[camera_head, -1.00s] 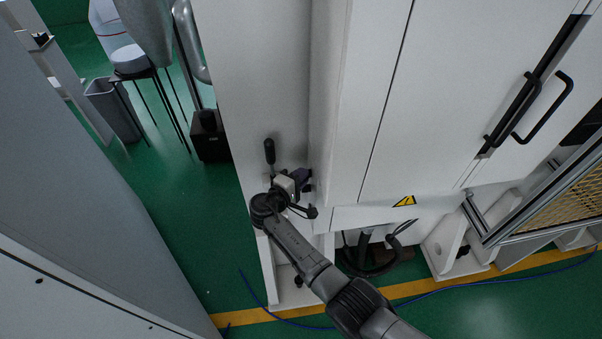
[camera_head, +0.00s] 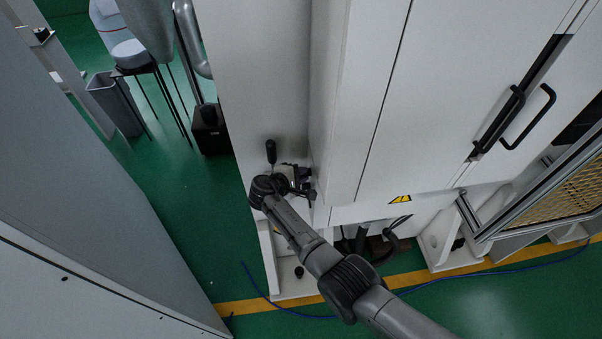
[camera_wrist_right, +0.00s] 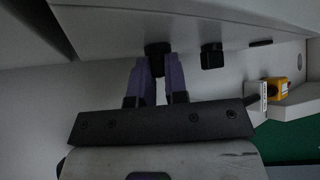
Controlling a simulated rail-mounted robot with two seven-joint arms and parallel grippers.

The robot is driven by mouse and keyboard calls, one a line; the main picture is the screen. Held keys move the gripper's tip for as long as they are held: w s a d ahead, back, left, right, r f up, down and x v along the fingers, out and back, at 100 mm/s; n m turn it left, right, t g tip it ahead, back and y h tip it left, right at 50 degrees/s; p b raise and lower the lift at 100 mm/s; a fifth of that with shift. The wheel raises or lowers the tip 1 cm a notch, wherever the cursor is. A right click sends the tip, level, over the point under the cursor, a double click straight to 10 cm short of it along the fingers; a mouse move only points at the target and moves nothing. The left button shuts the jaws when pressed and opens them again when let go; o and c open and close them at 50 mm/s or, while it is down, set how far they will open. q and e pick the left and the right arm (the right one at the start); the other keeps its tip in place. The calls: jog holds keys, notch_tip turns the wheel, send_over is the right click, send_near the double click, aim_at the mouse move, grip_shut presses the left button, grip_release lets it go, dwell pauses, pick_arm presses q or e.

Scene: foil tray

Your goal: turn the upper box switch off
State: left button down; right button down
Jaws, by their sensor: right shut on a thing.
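In the right wrist view, the purple fingers of my right gripper (camera_wrist_right: 158,82) are shut on a black knob (camera_wrist_right: 157,50) on a pale panel. The knob appears to be the box switch; its on or off position cannot be read. A second black knob (camera_wrist_right: 212,56) sits to the right, clear of the fingers. In the head view, my right gripper (camera_head: 301,182) is by the white cabinet's side, mostly hidden by my dark wrist. My left gripper is in neither view.
A black lever handle (camera_head: 271,151) stands upright close to my right wrist. A yellow switch box (camera_wrist_right: 278,89) is at the right in the wrist view.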

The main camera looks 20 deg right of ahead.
jog(key=c, duration=1.1)
grip_release()
jog(key=shift+c, duration=0.2)
jog(key=shift+a, duration=0.1)
jog(key=v, duration=1.3)
jog(key=shift+a+r, duration=0.2)
jog(key=shift+a, duration=0.05)
jog(key=shift+s, duration=0.1)
jog(key=shift+c, duration=0.2)
